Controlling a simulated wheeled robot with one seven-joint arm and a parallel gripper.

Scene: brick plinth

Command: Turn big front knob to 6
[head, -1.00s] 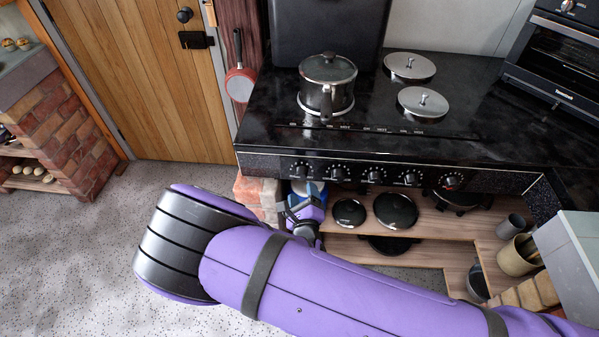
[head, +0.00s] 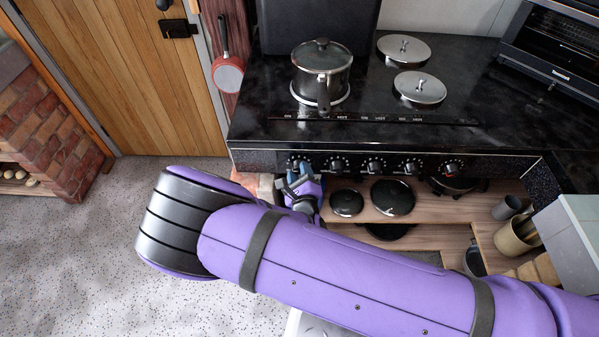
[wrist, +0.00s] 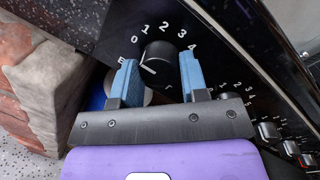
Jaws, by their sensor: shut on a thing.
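The stove's front panel carries a row of black knobs with white numbers. The leftmost knob (head: 296,164) shows in the head view just beyond my gripper (head: 299,183), and the wrist view shows it large (wrist: 158,57). My gripper (wrist: 158,62) has one blue finger on each side of this knob and is shut on it. The marks E, 0, 1, 2, 3 and 4 are readable around its upper side; the lower marks are mostly hidden by the gripper. A white line on the knob lies toward its left side, roughly toward E.
A lidded pot (head: 322,72) stands on the black stovetop (head: 250,112), beside two round metal lids (head: 420,88). Further knobs (wrist: 268,131) sit close to the right finger. Brickwork (wrist: 30,85) stands left of the gripper. Pans (head: 392,197) lie on the shelf below.

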